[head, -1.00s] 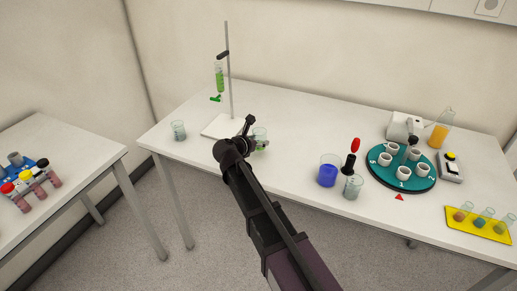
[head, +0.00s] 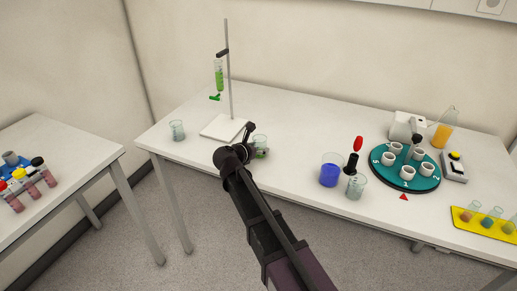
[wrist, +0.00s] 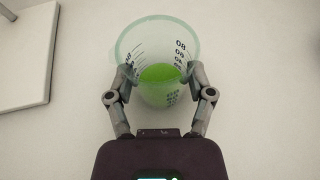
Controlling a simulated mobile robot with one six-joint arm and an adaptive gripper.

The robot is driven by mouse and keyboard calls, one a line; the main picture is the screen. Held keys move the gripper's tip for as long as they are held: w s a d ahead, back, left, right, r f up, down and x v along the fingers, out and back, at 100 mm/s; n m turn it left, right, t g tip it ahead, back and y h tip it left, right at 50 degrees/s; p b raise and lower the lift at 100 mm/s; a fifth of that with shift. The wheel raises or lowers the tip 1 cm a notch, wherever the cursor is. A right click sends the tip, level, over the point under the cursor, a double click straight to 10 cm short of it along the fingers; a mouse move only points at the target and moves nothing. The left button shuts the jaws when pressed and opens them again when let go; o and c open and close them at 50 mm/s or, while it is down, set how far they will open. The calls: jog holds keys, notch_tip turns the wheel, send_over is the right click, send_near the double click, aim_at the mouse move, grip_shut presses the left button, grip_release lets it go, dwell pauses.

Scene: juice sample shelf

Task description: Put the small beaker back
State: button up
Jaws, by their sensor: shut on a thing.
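The small beaker (wrist: 158,88) is clear with dark graduation marks and holds some green liquid. In the wrist view my gripper (wrist: 160,82) is shut on it, one finger on each side. In the head view the beaker (head: 260,142) shows at the end of my gripper (head: 255,150), over the table to the right of the stand's white base. My arm hides part of it. I cannot tell whether its bottom touches the table.
A burette with green liquid hangs on the stand (head: 222,127). Another beaker (head: 177,130) stands at the left. A blue-filled beaker (head: 331,171), a clear beaker (head: 356,187), a teal carousel (head: 421,183) and a yellow rack (head: 478,224) are to the right.

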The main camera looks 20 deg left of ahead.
jog(key=shift+f, duration=0.15)
jog(key=o, duration=1.1)
jog(key=shift+o, duration=0.2)
jog(key=shift+r, duration=0.25)
jog(key=p+v, duration=0.4)
jog(key=v, duration=0.6)
jog(key=shift+s+r, duration=0.15)
jog(key=shift+r, duration=0.05)
jog(key=shift+p+v, duration=0.4)
jog(key=shift+v, duration=0.35)
